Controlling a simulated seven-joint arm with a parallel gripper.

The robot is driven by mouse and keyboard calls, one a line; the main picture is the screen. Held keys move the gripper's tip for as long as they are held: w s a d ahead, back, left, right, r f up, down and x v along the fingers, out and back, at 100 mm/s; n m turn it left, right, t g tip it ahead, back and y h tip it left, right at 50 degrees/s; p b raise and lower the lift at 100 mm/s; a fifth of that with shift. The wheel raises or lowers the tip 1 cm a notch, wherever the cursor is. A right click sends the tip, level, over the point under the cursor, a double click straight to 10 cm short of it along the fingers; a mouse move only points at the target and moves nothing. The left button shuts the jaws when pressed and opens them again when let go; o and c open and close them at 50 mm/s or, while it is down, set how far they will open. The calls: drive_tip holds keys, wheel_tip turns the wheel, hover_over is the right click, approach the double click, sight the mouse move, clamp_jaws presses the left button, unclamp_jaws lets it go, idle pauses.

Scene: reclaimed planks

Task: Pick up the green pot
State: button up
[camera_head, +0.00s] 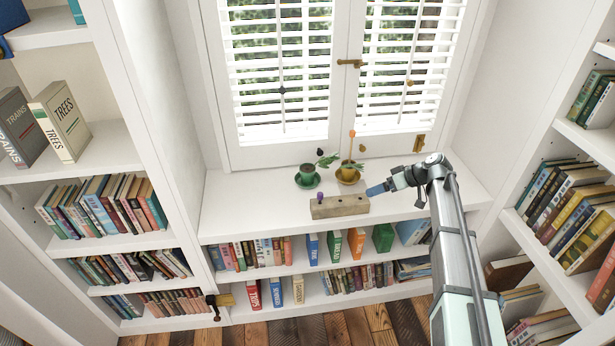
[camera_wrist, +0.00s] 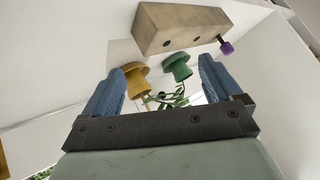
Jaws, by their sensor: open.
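The green pot (camera_head: 307,170) stands upright on a green saucer on the white window shelf, with a leafy plant in it. In the wrist view the green pot (camera_wrist: 178,68) appears beyond my fingers, right of centre. My gripper (camera_head: 372,191) is to the right of it over the shelf, apart from it. In the wrist view my gripper (camera_wrist: 165,68) has its two blue fingers spread wide, with nothing held between them. The yellow pot (camera_head: 348,175) stands between the green pot and my gripper, and it also shows in the wrist view (camera_wrist: 136,82).
A wooden block (camera_head: 345,206) with holes and a purple peg (camera_head: 320,197) lies in front of the pots. Shuttered windows (camera_head: 280,70) stand behind. Bookshelves flank both sides. The shelf left of the green pot (camera_head: 240,195) is clear.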

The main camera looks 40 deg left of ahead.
drive_tip(key=a+r+t+h, duration=0.1)
drive_tip(key=a+r+h, duration=0.15)
drive_tip(key=a, duration=0.75)
drive_tip(key=n+t, duration=0.1)
drive_tip(key=t, duration=0.1)
approach(307, 169)
drive_tip(key=shift+h, duration=0.35)
drive_tip(key=x, duration=0.9)
drive_tip(key=shift+s+a+f, duration=0.1)
drive_tip(key=shift+s+a, duration=0.05)
drive_tip(key=shift+a, duration=0.1)
drive_tip(key=c, duration=1.4)
drive_tip(key=shift+c, duration=0.2)
wheel_tip(307, 169, up, 13)
